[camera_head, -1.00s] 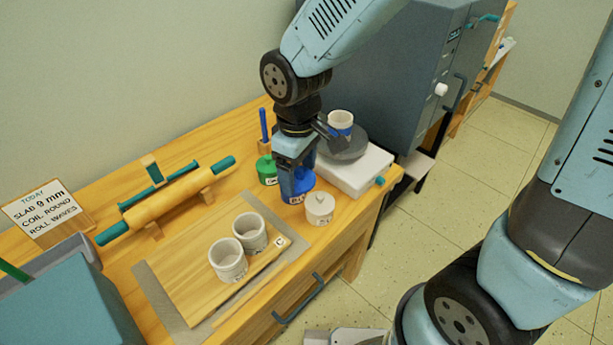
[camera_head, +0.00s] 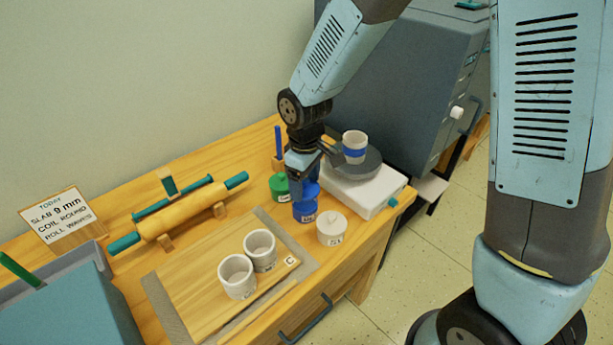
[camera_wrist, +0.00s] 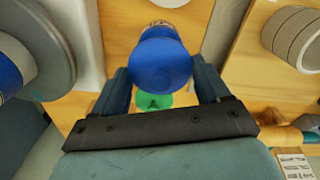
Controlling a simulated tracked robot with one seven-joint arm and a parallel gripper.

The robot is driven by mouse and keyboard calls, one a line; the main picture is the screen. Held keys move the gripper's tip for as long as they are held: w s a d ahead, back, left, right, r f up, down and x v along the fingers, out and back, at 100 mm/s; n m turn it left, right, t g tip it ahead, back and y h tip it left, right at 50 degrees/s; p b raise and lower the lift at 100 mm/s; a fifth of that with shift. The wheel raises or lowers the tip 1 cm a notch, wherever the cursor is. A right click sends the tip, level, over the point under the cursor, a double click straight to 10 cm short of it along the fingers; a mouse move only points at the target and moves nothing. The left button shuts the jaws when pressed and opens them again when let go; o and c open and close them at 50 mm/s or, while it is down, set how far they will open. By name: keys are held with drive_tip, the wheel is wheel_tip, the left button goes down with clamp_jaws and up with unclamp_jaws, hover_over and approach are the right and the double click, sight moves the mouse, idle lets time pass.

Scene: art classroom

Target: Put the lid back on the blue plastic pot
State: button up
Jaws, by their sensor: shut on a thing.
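The blue pot (camera_head: 305,214) stands upright on the wooden table, with a white label on its front. My gripper (camera_head: 306,178) points down right over it and is shut on the blue lid (camera_head: 312,190). In the wrist view the lid (camera_wrist: 160,68) is a round blue disc between my two fingers (camera_wrist: 160,88), with the labelled pot (camera_wrist: 158,32) partly showing beyond it. The lid is very close to the pot's top. I cannot tell whether it touches or sits level, since my fingers hide part of the rim.
A green pot (camera_head: 280,187) stands close left of the blue one, a white lidded pot (camera_head: 332,229) close right. Behind are a turntable (camera_head: 366,165) with a blue-banded cup (camera_head: 355,147). Two grey cups (camera_head: 238,277) stand on a board (camera_head: 190,290); a rolling pin (camera_head: 178,212) lies left.

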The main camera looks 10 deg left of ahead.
drive_tip(key=shift+f, duration=2.1)
drive_tip(key=shift+f, duration=0.15)
idle(0.8)
drive_tip(key=o, duration=1.1)
drive_tip(key=shift+r, duration=3.55)
clamp_jaws()
